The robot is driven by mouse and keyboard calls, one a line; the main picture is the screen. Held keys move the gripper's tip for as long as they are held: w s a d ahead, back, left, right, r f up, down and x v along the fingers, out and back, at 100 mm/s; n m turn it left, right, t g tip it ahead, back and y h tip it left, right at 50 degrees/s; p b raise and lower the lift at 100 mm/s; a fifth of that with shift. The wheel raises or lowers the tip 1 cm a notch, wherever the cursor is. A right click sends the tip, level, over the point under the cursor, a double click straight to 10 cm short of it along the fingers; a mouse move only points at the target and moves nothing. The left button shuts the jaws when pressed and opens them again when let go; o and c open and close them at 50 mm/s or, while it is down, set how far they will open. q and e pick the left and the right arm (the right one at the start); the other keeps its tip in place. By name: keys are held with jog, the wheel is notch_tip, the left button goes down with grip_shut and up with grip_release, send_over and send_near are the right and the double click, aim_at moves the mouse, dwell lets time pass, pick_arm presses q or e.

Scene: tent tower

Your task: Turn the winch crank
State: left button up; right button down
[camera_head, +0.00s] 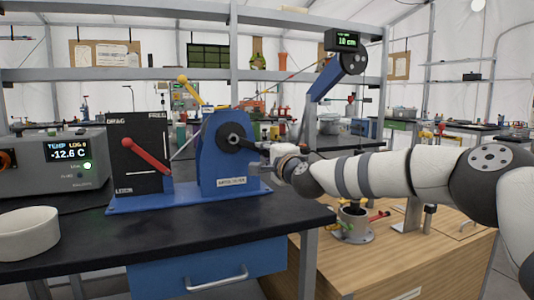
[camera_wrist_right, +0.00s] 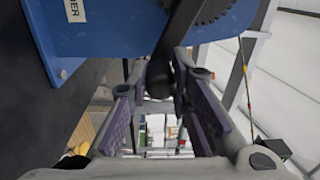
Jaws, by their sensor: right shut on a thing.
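The blue winch (camera_head: 210,168) stands on the black bench in the head view, with its housing label facing me. Its dark crank arm (camera_head: 247,143) reaches from the hub toward the right. My right gripper (camera_head: 274,158) is at the outer end of the crank, to the right of the housing. In the right wrist view, the dark crank knob (camera_wrist_right: 160,80) sits between the purple finger pads, below the crank arm (camera_wrist_right: 182,30). The right gripper is shut on this crank handle. The fingers partly hide it in the head view. My left gripper is not in view.
A black DRAG/FREE panel (camera_head: 137,130) with a red lever (camera_head: 146,156) stands left of the winch. A temperature logger (camera_head: 48,165) and a white bowl (camera_head: 28,233) are farther left. A display (camera_head: 346,41) reads 10 cm. A wooden table (camera_head: 385,265) is below my right arm.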

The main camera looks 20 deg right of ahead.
jog(key=c, duration=1.4)
grip_release()
jog(key=shift+w, duration=0.1)
jog(key=shift+c, duration=0.2)
jog(key=s, duration=1.2)
jog(key=shift+d+f, duration=0.15)
jog(key=shift+f, duration=0.05)
